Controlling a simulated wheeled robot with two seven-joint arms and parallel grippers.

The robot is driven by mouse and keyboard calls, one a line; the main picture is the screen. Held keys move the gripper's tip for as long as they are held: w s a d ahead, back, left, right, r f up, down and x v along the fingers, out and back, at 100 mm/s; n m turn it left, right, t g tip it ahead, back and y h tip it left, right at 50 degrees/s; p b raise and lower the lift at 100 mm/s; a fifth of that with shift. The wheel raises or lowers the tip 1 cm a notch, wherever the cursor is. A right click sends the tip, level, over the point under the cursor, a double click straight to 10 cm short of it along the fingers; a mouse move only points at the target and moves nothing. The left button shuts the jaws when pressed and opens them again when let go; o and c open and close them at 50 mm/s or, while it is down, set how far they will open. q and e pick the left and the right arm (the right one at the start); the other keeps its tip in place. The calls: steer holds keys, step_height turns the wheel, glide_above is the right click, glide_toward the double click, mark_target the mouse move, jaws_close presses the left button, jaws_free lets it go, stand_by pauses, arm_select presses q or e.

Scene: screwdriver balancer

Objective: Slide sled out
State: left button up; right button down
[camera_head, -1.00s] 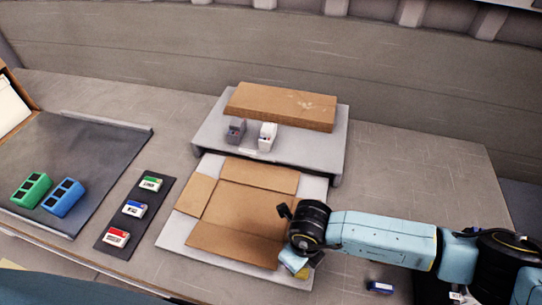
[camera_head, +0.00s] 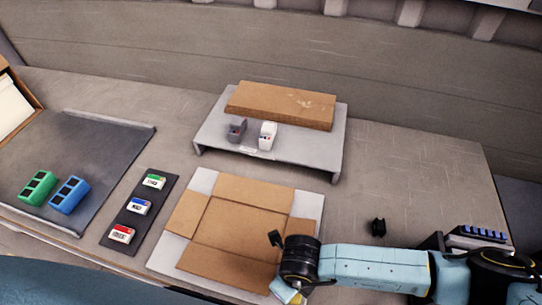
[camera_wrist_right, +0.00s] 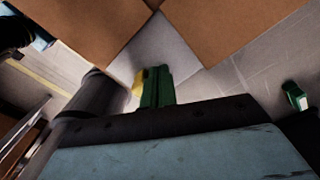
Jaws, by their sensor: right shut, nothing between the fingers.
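The sled, a light grey board (camera_head: 204,183), lies on the table in front of the raised platform, with an opened cardboard box (camera_head: 243,230) flat on it. A gap shows between the sled's back edge and the platform. My right gripper (camera_head: 287,291) is shut and empty, low at the sled's front right corner. In the right wrist view its fingers (camera_wrist_right: 154,85) show over the sled's grey corner (camera_wrist_right: 165,45); I cannot tell whether they touch it. My left gripper is not in view.
The grey platform (camera_head: 214,137) behind carries a cardboard slab (camera_head: 281,105) and two small devices. A dark strip with labelled blocks (camera_head: 134,220) stands close on the left, beside green (camera_head: 37,187) and blue (camera_head: 69,194) blocks.

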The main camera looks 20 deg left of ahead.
steer(key=shift+w, duration=0.7)
step_height(320, 180, up, 7)
steer(key=p, duration=0.5)
